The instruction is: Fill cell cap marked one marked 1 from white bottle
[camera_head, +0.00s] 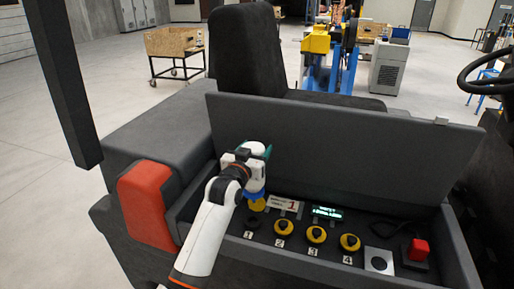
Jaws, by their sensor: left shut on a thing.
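My left gripper (255,195) is low over the open compartment, above the cell position marked 1. It is shut on a yellow cap (257,205), which shows just below the blue fingertips. A dark round opening, cell 1 (252,221), lies below the cap, with the mark 1 in front of it. The cap appears apart from this opening. Yellow caps sit on cell 2 (284,227), cell 3 (316,235) and cell 4 (349,242). No white bottle can be made out. My right gripper is out of view.
A red button (418,250) and a silver plate (379,262) are at right. The raised dark lid (350,145) stands behind the compartment.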

